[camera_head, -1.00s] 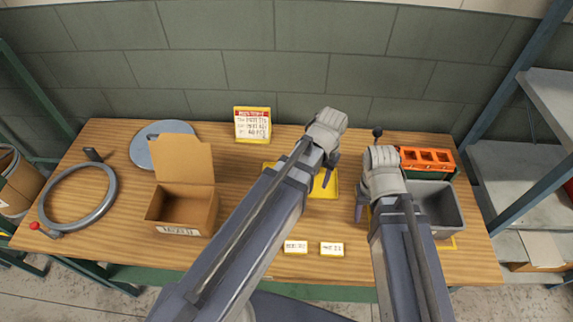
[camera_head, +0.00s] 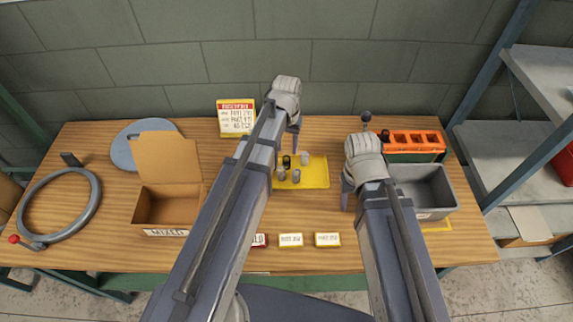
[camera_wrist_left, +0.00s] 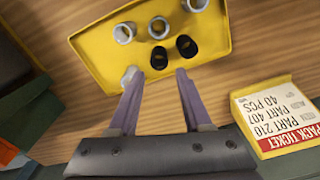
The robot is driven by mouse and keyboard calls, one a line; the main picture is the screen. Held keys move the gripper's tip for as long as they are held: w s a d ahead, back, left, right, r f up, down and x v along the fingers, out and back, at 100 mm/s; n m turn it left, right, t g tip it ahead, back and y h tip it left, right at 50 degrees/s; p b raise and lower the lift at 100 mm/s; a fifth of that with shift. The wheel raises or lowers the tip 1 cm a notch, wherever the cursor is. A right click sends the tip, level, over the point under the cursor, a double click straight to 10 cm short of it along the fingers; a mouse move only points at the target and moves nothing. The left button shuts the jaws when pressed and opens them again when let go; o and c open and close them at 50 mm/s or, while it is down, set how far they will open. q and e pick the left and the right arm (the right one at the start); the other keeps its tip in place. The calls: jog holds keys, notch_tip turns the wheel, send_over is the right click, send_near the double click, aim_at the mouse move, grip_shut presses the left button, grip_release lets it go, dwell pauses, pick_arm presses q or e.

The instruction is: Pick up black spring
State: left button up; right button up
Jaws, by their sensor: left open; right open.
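Two black springs stand in the yellow tray (camera_head: 318,172). In the left wrist view, one black spring (camera_wrist_left: 159,57) sits just beyond my fingertips, roughly between them, and the other black spring (camera_wrist_left: 186,46) is by the right fingertip. In the head view one black spring (camera_head: 286,162) shows at the tray's left part. Several grey springs (camera_wrist_left: 158,28) stand in the same tray. My left gripper (camera_wrist_left: 157,73) is open and empty, above the tray's edge. My right gripper (camera_head: 347,198) is open, right of the tray, its fingers partly hidden.
An open cardboard box (camera_head: 165,207) stands left. A grey bin (camera_head: 425,190) and orange rack (camera_head: 413,143) stand right. A yellow-framed ticket (camera_head: 236,118) is behind the tray. Small labels (camera_head: 291,240) lie along the front edge. A grey ring (camera_head: 60,205) lies far left.

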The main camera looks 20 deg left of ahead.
aim_at(287, 158)
pick_arm(q)
jog(key=shift+s+f+b, duration=0.15)
jog(key=shift+f+b, duration=2.65)
jog(key=shift+f, duration=0.45)
pick_arm(e)
jog(key=shift+f, duration=3.2)
pick_arm(q)
jog(key=shift+r, duration=0.1)
pick_arm(e)
jog(key=shift+r, duration=0.1)
pick_arm(q)
grip_shut()
